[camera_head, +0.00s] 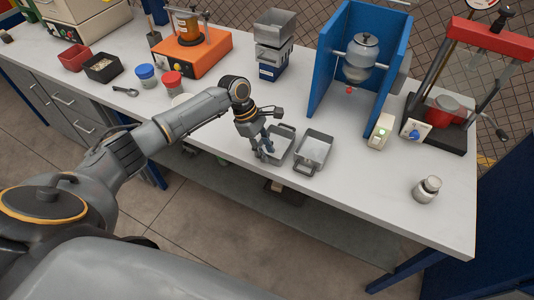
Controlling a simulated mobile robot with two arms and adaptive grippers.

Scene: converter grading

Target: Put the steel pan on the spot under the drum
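Two grey metal pans lie side by side near the bench's front edge: the left pan (284,134) and the right pan (316,146), which has a handle toward the front. My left gripper (265,152) points down at the left side of the left pan, with its fingers at or very near the rim. I cannot tell whether they grip it. The silver drum (361,62) hangs between the walls of a blue stand (325,72) at the back. The bench under the drum looks bare, with no pan there. My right gripper is out of view.
A small beige switch box (380,132) stands right of the blue stand's front. A red-topped press (447,108) and a small metal jar (427,190) are farther right. A hopper device (273,50) stands left of the stand. Bench between pans and stand is clear.

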